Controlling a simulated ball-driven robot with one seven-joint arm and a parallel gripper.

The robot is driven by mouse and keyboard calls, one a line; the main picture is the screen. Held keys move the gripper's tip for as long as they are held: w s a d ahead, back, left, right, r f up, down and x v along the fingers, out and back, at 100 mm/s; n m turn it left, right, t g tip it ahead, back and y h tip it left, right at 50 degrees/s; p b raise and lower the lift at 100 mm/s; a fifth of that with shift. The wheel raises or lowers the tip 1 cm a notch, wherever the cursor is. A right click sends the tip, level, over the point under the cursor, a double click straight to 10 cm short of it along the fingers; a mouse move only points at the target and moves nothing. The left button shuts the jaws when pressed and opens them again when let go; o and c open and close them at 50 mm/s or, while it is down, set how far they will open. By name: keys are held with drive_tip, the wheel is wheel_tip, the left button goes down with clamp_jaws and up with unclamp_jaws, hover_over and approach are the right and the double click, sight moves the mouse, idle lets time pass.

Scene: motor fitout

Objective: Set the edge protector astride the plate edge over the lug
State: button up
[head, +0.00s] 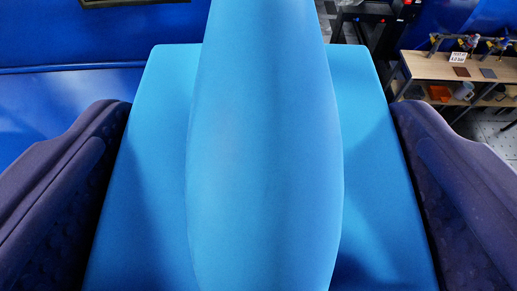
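A large light-blue block (155,170) with a long rounded ridge (265,150) down its middle fills the centre of the head view. I take it to be the edge protector. The dark purple fingers of my gripper (262,190) stand on either side, their textured inner faces close along the block's two side edges. My gripper looks shut on the block; the exact contact is in shadow. The block's underside is hidden. I cannot make out the plate edge or the lug.
A wooden workbench (440,66) with tools, small bins and a sign stands far off at the upper right. Dark equipment (372,14) stands at the top, right of centre. A blue surface (60,95) lies at the left. Grey floor shows at the far right.

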wheel_tip(320, 180, down, 4)
drive_tip(key=b, duration=0.3)
drive_tip(key=shift+w+a+f+b, duration=0.1)
drive_tip(key=shift+w+f+b, duration=0.1)
drive_tip(key=shift+b, duration=0.1)
drive_tip(key=shift+s+f+b, duration=0.2)
drive_tip(key=shift+f+b, duration=0.05)
drive_tip(key=shift+b, duration=0.05)
drive_tip(key=shift+w, duration=0.1)
drive_tip(key=shift+b, duration=0.6)
idle(1.0)
drive_tip(key=shift+f+b, duration=0.45)
drive_tip(key=shift+b, duration=0.15)
idle(0.6)
drive_tip(key=shift+f+b, duration=0.25)
drive_tip(key=shift+b, duration=0.7)
idle(1.8)
drive_tip(key=shift+b, duration=0.3)
idle(0.9)
